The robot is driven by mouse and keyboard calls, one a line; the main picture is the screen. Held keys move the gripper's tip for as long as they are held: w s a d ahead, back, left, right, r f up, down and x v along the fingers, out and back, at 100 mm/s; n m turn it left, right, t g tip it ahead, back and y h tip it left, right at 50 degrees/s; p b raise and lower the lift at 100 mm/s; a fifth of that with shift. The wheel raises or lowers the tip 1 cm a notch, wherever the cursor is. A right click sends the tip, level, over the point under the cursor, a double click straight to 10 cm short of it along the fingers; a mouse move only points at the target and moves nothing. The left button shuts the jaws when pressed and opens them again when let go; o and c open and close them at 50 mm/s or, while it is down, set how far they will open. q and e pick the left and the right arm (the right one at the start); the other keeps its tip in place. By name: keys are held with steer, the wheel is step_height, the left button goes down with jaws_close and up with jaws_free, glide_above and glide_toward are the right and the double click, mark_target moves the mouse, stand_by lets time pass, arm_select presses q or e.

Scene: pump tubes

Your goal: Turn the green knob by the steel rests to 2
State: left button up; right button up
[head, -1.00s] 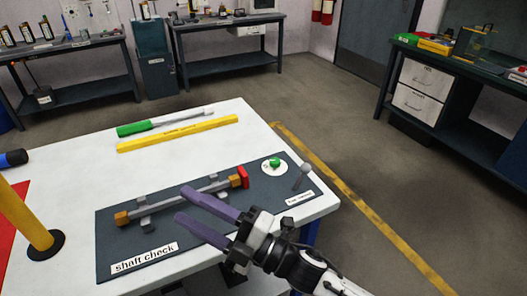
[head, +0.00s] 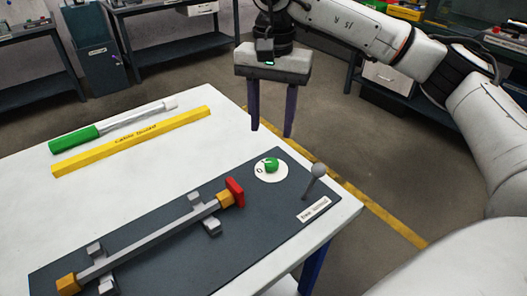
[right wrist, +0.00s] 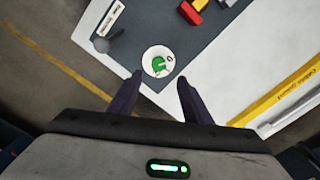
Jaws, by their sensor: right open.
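The green knob (head: 271,165) sits on a round white dial (head: 268,178) near the far right end of the dark mat. A 0-like mark shows at the dial's left; the knob's setting is too small to read. Steel rests (head: 212,227) hold a grey bar (head: 150,239) with orange ends and a red block. My right gripper (head: 271,131) points down, open and empty, apart from the knob. In the right wrist view, the knob (right wrist: 158,63) lies just ahead of the gap between the fingertips (right wrist: 160,78). My left gripper is out of view.
A grey ball-topped post (head: 319,171) stands beside the dial, near a small label. A green-and-white tool (head: 110,128) and a yellow strip (head: 133,142) lie at the table's back left. The dark mat (head: 165,275) has bare space in front of the rests.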

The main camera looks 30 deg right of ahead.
mark_target(272, 162)
step_height(272, 162, down, 10)
steer(key=shift+s+d, duration=0.1)
stand_by(0.4)
steer(key=c, duration=1.1)
steer(key=shift+o, duration=0.2)
